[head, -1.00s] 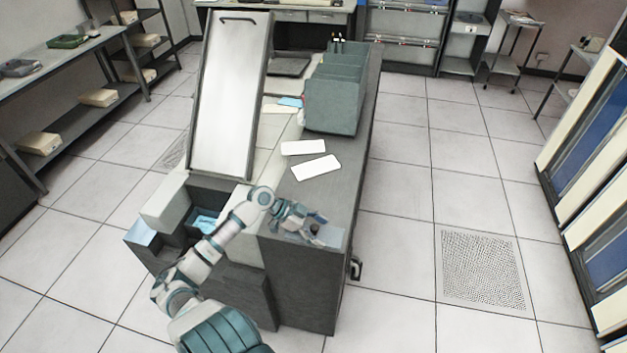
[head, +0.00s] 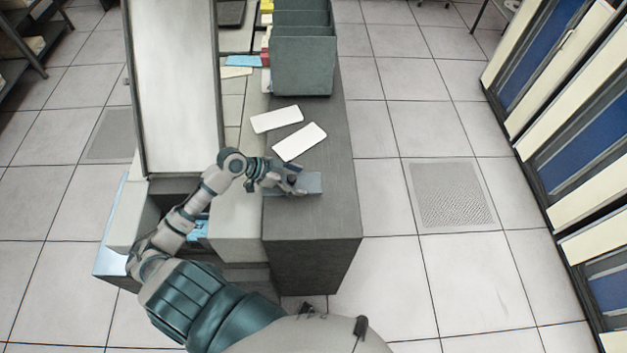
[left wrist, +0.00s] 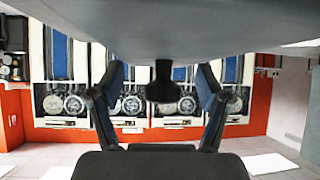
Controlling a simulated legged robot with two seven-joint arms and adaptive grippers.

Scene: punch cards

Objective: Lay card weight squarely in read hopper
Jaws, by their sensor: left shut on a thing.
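The card weight (head: 308,184) is a flat grey block with a dark knob, over the near part of the dark grey counter top (head: 320,215). My left gripper (head: 290,182) is shut on its knob. In the left wrist view the knob (left wrist: 165,85) sits between the two fingers, with the grey block (left wrist: 160,30) filling the top of the picture. I cannot tell whether the block touches the counter. Left of it, partly behind my arm, is a machine opening with a blue thing (head: 198,229) inside; I cannot tell if this is the read hopper. My right gripper is not in view.
Two white cards (head: 276,119) (head: 299,141) lie on the counter beyond the weight. A grey-green divided rack (head: 303,62) stands farther back. A tall tilted pale panel (head: 177,85) rises at the left. The floor right of the counter is clear up to the cabinets (head: 560,120).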

